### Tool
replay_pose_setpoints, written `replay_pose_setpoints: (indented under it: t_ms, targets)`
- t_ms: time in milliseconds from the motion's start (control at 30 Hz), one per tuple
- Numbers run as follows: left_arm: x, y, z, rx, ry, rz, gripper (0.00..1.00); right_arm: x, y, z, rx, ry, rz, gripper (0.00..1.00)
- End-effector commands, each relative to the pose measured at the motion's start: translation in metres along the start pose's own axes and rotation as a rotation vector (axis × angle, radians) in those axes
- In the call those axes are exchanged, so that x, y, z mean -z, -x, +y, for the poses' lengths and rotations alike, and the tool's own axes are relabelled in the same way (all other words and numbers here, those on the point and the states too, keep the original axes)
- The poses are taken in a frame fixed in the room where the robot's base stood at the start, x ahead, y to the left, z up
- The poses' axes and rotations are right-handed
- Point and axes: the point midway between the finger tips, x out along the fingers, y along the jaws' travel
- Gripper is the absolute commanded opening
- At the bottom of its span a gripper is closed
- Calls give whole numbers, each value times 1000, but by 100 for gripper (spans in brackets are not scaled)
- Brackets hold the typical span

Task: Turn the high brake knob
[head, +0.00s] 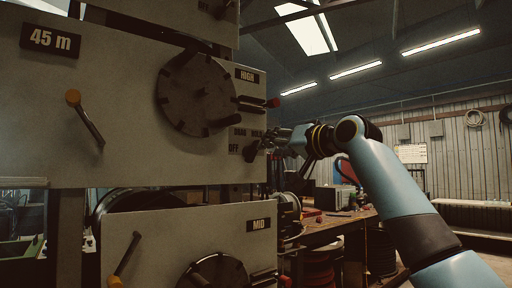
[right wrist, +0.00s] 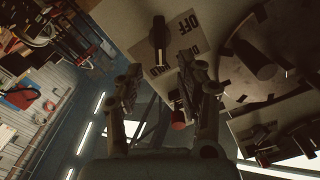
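The high brake knob (head: 251,150) is a dark pointer-shaped knob on the grey panel below the HIGH label, among the labels OFF, DRAG and HOLD. In the right wrist view the knob (right wrist: 158,38) stands just ahead of the fingertips, roughly in line with the gap between them. My right gripper (head: 277,139) is at the panel's right edge, close to the knob. In the right wrist view its two fingers (right wrist: 160,66) are spread, with nothing held between them. Whether a finger touches the knob cannot be told. My left gripper is not in view.
A dark round disc (head: 197,93) with a handle is left of the knob. A red-tipped lever (head: 273,102) sticks out above my right gripper. A lower MID panel (head: 180,235) has a similar disc. A workbench (head: 335,222) stands behind at the right.

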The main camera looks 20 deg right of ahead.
Motion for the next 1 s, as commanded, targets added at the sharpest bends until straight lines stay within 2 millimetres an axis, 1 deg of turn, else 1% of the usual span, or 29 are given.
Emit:
replay_pose_setpoints:
  t_ms: [33, 100, 200, 300, 400, 500, 767, 867, 1000]
  targets:
    - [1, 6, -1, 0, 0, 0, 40, 3, -11, -2, 1, -6, -1, 38]
    - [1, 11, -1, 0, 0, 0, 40, 2, -26, -2, 0, -5, -1, 38]
    - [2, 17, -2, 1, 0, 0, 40, 3, -45, -2, 0, -3, -1, 38]
    - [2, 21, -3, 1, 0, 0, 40, 2, -60, -1, -1, -3, -1, 38]
    - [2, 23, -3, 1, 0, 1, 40, 1, -70, 0, -1, -2, 0, 38]
    - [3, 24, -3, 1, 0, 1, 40, 1, -75, 0, -1, 0, 0, 38]
    - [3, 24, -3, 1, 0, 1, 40, 0, -76, 1, -2, 1, 0, 38]
    - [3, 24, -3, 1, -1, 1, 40, 0, -76, 1, -2, 0, 0, 27]
    - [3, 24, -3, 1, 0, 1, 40, 0, -76, 1, -2, 0, 0, 9]
